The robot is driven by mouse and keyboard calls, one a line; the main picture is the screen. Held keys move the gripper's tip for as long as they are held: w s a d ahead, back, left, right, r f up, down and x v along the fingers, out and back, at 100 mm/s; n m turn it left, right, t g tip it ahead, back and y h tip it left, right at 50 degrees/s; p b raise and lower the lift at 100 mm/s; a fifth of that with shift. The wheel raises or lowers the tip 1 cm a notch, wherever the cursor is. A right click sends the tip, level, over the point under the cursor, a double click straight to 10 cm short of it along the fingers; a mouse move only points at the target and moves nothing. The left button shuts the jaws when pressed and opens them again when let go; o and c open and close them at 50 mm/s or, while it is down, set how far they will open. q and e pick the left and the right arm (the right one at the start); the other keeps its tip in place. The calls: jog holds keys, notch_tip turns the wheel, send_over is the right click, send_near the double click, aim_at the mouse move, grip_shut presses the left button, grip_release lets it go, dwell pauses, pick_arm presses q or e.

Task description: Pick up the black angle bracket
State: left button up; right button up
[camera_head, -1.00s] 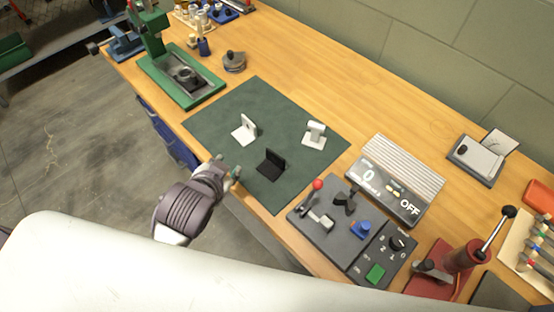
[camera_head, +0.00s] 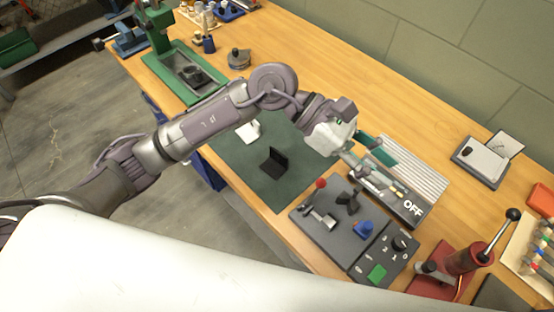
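The black angle bracket (camera_head: 273,163) stands on the dark green mat (camera_head: 283,193), with one flat leg on the mat and one leg upright. It is empty-handed space around it; no gripper touches it. My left arm reaches in from the left and passes above and behind the bracket. My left gripper (camera_head: 384,163) is to the right of the bracket, above the display unit. Its two fingers look spread apart, with nothing seen between them. A white angle bracket (camera_head: 251,132) on the mat is partly hidden by my arm. My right gripper is out of view.
A control panel (camera_head: 320,239) with a red-knobbed lever stands right of the mat. The ribbed display unit (camera_head: 428,166) lies under my gripper. A green press (camera_head: 170,75) stands at the back left. A red lever device (camera_head: 463,262) stands front right.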

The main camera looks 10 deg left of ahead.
pick_arm(q)
jog(key=w+a+f+m+t+y, duration=0.25)
jog(key=w+a+f+y, duration=0.25)
jog(key=a+f+y, duration=0.3)
jog(key=t+y, duration=0.1)
jog(key=y, duration=0.4)
send_over(279, 152)
jog(key=s, duration=0.1)
notch_tip(279, 152, down, 6)
jog(key=shift+d+f+p, duration=0.1)
jog(key=shift+p, duration=0.9)
jog(key=shift+f+m, duration=0.25)
jog(key=shift+f, duration=0.35)
jog(key=shift+w+f+p, duration=0.1)
jog(key=shift+f+p, duration=0.2)
jog(key=shift+p, duration=0.1)
jog(key=f+p, duration=0.1)
jog(key=f, duration=0.2)
jog(key=shift+w+f+p, duration=0.3)
jog(key=shift+w+p, duration=0.05)
jog(key=shift+w, duration=0.05)
jog(key=shift+f, duration=0.45)
